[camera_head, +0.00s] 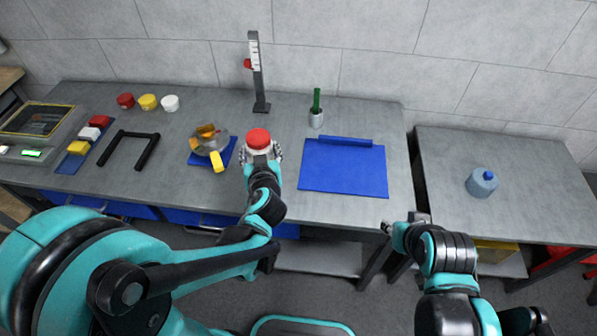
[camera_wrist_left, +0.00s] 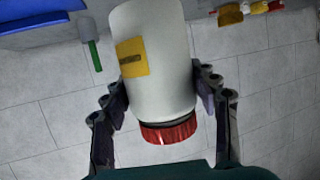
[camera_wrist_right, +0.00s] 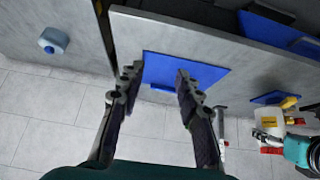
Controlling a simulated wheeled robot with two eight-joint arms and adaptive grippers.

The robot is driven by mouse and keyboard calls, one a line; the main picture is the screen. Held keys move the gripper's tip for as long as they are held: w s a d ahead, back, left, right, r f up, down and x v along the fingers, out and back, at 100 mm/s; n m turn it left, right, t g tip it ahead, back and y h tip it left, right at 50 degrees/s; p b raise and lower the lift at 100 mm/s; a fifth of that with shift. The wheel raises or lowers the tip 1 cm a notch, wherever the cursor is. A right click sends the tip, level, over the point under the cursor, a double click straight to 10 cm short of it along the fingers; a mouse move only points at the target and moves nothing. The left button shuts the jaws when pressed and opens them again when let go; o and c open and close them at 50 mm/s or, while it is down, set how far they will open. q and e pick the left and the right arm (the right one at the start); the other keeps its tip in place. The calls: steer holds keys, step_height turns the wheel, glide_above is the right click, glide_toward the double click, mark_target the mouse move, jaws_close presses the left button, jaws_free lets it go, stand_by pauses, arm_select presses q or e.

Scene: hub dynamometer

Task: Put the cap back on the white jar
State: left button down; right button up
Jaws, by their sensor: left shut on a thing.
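The white jar (camera_head: 260,150) is upright over the middle of the bench, between the fingers of my left gripper (camera_head: 261,157). In the left wrist view the white jar (camera_wrist_left: 155,55) has a yellow label, and the fingers press on both sides. The red cap (camera_head: 258,138) sits over the jar's mouth. In that wrist view the red cap (camera_wrist_left: 169,131) shows a dark band between it and the jar body; I cannot tell whether it is tight. My right gripper (camera_wrist_right: 158,72) is open and empty, in front of the bench's right end.
A blue mat (camera_head: 342,168) lies right of the jar. A stand with a scale (camera_head: 258,75) and a green-handled tool in a cup (camera_head: 317,110) stand behind.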

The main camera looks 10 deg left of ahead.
steer(key=shift+o, duration=0.4)
arm_select(q)
steer(key=shift+d, duration=0.1)
arm_select(e)
steer(key=o, duration=0.9)
steer(key=shift+r, duration=0.3)
arm_select(q)
steer(key=d+f+m+h+p, duration=0.1)
steer(key=d+m+h, duration=0.4)
steer(key=d, duration=2)
steer(key=shift+w+d+m+h, duration=0.15)
steer(key=shift+w+m+h, duration=0.25)
steer(key=shift+h, duration=0.4)
arm_select(e)
steer(key=shift+r, duration=0.2)
